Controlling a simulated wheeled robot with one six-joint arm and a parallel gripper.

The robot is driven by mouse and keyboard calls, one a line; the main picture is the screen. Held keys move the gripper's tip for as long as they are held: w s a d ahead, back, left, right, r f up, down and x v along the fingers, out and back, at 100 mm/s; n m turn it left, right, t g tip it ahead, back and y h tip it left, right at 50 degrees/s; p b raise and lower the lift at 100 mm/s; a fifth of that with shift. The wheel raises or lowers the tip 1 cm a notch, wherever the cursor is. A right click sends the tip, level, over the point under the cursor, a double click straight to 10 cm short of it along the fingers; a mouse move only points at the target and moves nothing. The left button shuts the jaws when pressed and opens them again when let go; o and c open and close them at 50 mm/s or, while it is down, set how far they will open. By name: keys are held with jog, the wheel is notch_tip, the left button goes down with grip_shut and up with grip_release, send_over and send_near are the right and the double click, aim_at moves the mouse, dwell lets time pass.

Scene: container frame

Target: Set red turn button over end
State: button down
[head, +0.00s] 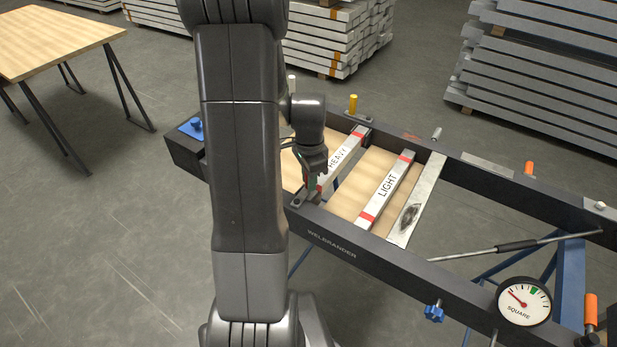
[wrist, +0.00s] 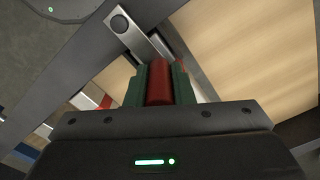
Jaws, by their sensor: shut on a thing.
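The red turn button shows in the wrist view as a red cylindrical grip (wrist: 159,84) on a flat metal arm (wrist: 134,38) with a dark round pivot. My gripper (wrist: 160,82) is shut on the red grip, with a green jaw on each side. In the head view my gripper (head: 313,182) is low at the near rail of the dark frame, beside the near end of the bar marked HEAVY (head: 345,155). It hides most of the button there. I cannot tell whether the metal arm lies over the bar's end.
A bar marked LIGHT (head: 387,188) and a worn metal plate (head: 417,205) lie right of HEAVY across the frame (head: 340,236). A gauge marked SQUARE (head: 523,301), a blue knob (head: 434,313) and an orange handle (head: 590,309) are at the right. Open floor lies left.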

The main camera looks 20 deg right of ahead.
jog(key=c, duration=1.3)
grip_release()
jog(key=shift+o, duration=0.2)
jog(key=shift+r, duration=0.15)
notch_tip(320, 180, up, 14)
jog(key=shift+f+p, duration=0.2)
jog(key=shift+p, duration=0.1)
notch_tip(320, 180, down, 14)
jog(key=shift+r+b, duration=0.1)
jog(key=shift+b, duration=0.2)
